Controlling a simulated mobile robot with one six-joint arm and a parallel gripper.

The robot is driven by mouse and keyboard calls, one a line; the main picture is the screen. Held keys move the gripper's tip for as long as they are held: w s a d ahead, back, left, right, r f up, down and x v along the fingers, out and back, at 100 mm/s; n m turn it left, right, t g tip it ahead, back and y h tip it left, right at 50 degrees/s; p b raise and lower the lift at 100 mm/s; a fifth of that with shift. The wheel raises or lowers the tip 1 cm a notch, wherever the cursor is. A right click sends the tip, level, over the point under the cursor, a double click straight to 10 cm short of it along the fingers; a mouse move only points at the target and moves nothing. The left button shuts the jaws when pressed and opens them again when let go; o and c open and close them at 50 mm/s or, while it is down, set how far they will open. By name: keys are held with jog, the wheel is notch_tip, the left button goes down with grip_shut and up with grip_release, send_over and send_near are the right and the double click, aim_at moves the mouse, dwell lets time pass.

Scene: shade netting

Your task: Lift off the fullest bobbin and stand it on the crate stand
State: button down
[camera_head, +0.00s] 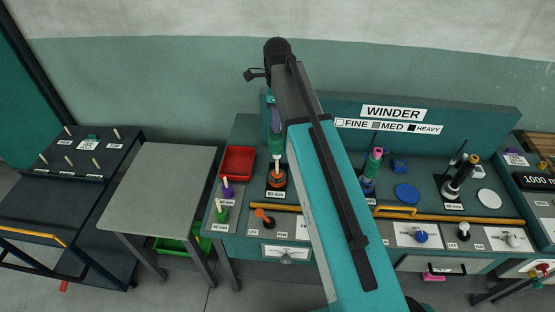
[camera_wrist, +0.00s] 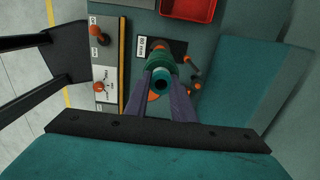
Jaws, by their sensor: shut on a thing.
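My gripper (camera_head: 276,112) is shut on a green bobbin (camera_head: 276,142) above the left winder station. In the wrist view, my two purple fingers (camera_wrist: 166,92) close on either side of the green bobbin (camera_wrist: 160,72), whose hollow end faces the camera. A pale shaft and an orange base (camera_head: 277,178) show beneath it; I cannot tell whether the bobbin is clear of the spindle. Another bobbin, green with a pink top (camera_head: 374,160), stands mid-bench. A dark one with a white band (camera_head: 460,178) stands to the right. A grey stand (camera_head: 160,185) is left of the winder, with a green crate (camera_head: 178,244) low beside it.
A red tray (camera_head: 238,161) lies left of the held bobbin. A dark peg rack (camera_head: 75,155) is at far left. The grey stand's top is bare. My arm hides the bench's middle.

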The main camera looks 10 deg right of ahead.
jog(key=shift+r, duration=0.1)
dwell(0.3)
jog(key=shift+r+p, duration=0.5)
jog(key=shift+r, duration=1.45)
jog(key=shift+f, duration=0.15)
